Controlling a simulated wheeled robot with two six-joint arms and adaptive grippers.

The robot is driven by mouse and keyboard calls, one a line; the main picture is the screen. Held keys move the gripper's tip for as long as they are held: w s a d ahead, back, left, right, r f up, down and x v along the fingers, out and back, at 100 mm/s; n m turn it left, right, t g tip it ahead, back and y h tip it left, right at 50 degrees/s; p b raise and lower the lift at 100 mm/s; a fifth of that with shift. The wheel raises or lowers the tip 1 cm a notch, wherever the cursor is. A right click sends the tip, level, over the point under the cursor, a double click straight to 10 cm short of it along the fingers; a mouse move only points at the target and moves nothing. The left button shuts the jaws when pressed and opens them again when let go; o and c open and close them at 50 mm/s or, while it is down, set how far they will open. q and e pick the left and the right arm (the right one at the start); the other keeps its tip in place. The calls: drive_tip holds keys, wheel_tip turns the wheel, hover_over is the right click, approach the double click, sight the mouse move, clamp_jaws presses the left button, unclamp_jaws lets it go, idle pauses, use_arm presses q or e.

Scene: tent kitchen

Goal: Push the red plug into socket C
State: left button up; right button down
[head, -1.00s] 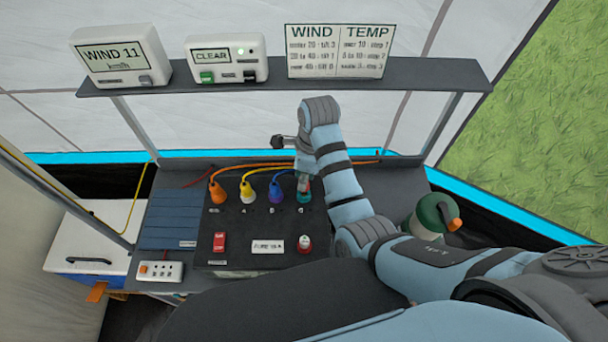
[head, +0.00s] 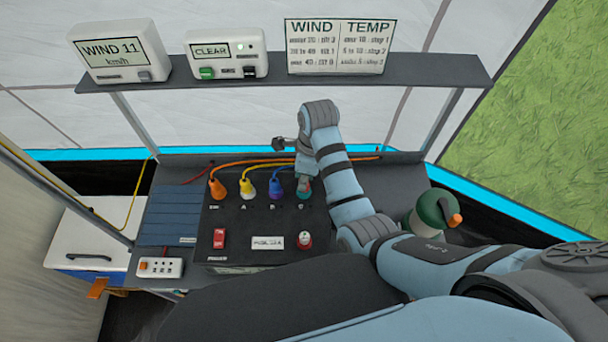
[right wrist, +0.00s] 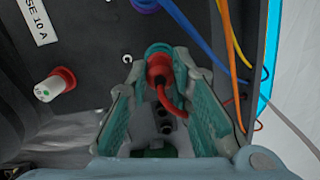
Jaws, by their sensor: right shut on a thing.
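The red plug (right wrist: 160,72) sits between the fingers of my right gripper (right wrist: 160,62), which is shut on it. Its red cable bends back between the fingers. The plug's front meets the teal ring of socket C (right wrist: 157,50); how deep it sits I cannot tell. In the head view my right gripper (head: 304,180) points down at the teal socket at the right end of the row on the black panel (head: 230,240), and mostly hides the plug. My left gripper is not in view.
Orange (head: 217,188), yellow (head: 246,187) and blue (head: 275,188) plugs stand in the row to the left, their cables running behind. A green-and-white canister (head: 428,215) stands right. A shelf (head: 280,83) spans above.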

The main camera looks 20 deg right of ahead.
drive_tip(key=shift+f, duration=0.35)
drive_tip(key=c, duration=1.4)
unclamp_jaws()
drive_tip(key=shift+o, duration=0.2)
